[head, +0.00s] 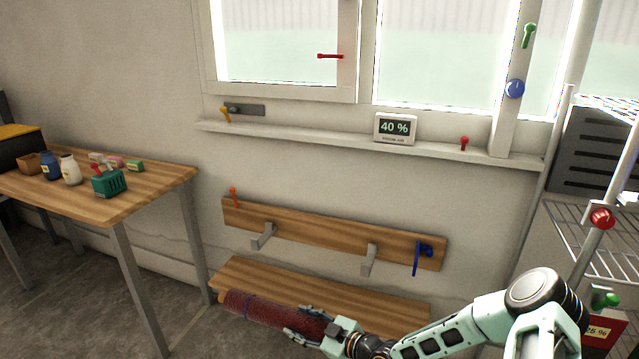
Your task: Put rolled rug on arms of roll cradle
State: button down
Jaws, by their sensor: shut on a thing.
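The rolled rug (262,309) is a dark red roll with a blue band near its left end. My gripper (308,325) is shut on the rug near its right end and holds it roughly level, tilted slightly down to the right. The roll cradle (325,232) is a wooden wall board with two grey arms, a left arm (263,236) and a right arm (369,260). In the picture the rug is below both arms, in front of a lower wooden board (340,292), and apart from the arms. The rug's far right end is hidden by my gripper.
An orange peg (233,196) and a blue lever (421,255) sit at the cradle board's ends. A wooden table (130,200) with bottles and small boxes stands at left. A wire shelf rack (585,235) stands at right. A window sill with a 40 % display (396,128) is above.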

jog(key=w+d+r+m+t+h+p, duration=0.1)
jog(key=w+d+r+m+h+p, duration=0.15)
jog(key=r+p, duration=0.6)
jog(key=w+d+r+m+t+h+p, duration=0.1)
jog(key=d+r+p, duration=0.2)
jog(key=r, duration=1.1)
jog(key=w+d+r+m+t+h+p, duration=0.1)
jog(key=d+r+t+p, duration=0.3)
jog(key=r, duration=0.7)
jog(key=s+d+r+m+h+p, duration=0.1)
jog(key=d+r+m+h+p, duration=0.1)
jog(key=r+p, duration=0.3)
jog(key=s+d+r+m+h+p, duration=0.1)
jog(key=d+r+p, duration=0.3)
jog(key=r, duration=1)
jog(key=s+d+r+m+h+p, duration=0.1)
jog(key=d+r+m+h+p, duration=0.1)
jog(key=r+p, duration=0.5)
notch_tip(320, 180, up, 3)
jog(key=shift+s+d+f+m+g+h, duration=0.1)
jog(key=shift+s+d+m+g+h, duration=0.35)
jog(key=shift+h, duration=0.6)
jog(key=shift+d, duration=0.15)
